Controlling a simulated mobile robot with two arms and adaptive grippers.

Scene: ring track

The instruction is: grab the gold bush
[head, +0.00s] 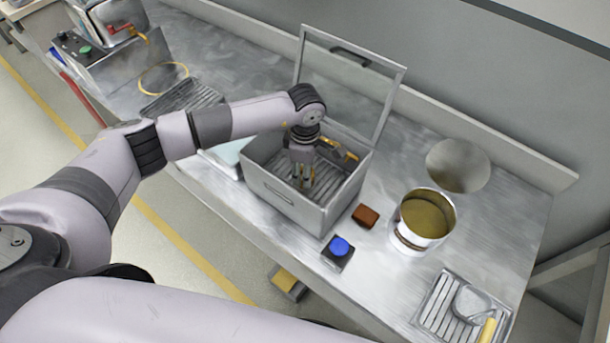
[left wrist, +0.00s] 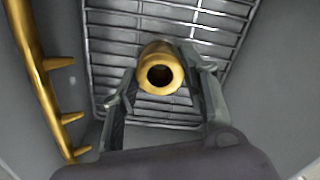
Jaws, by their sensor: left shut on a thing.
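The gold bush (left wrist: 160,55) is a short hollow cylinder with a dark round bore that faces the camera in the left wrist view. My left gripper (head: 303,178) reaches down into an open grey metal box (head: 283,196) on the bench. In the left wrist view its two fingers lie on either side of the bush, shut on it. A slatted rack (left wrist: 110,50) lies below the bush inside the box. In the head view the bush is mostly hidden by the fingers. My right gripper is not in view.
A gold pipe with nozzles (left wrist: 38,75) runs along the box's inside wall. The box's framed clear lid (head: 347,82) stands open behind. To the right are a brown block (head: 366,216), a blue button (head: 340,246), a metal pot (head: 412,238) and a ribbed tray (head: 436,312).

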